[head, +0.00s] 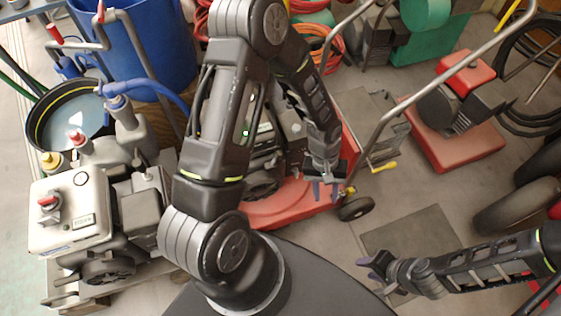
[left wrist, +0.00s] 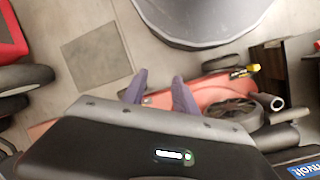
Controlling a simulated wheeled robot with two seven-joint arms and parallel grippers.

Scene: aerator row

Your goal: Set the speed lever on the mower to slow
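The mower has a red deck (head: 285,205) and a dark engine (head: 265,165), partly hidden behind my left arm. In the left wrist view its deck (left wrist: 212,90) lies just beyond my fingers. A yellow-ended part (head: 385,167) is near the foot of its bent grey handle (head: 385,100); I cannot tell whether it is the speed lever or how it is set. My left gripper (head: 324,191) points down over the deck's right edge, fingers apart and empty. It also shows in the left wrist view (left wrist: 160,92). My right gripper (head: 370,272) is at lower right, away from the mower, fingers apart and empty.
A pale engine unit (head: 70,212) stands at left, by a blue barrel (head: 150,50). Another red machine (head: 455,145) stands at right, near black tyres (head: 505,205).

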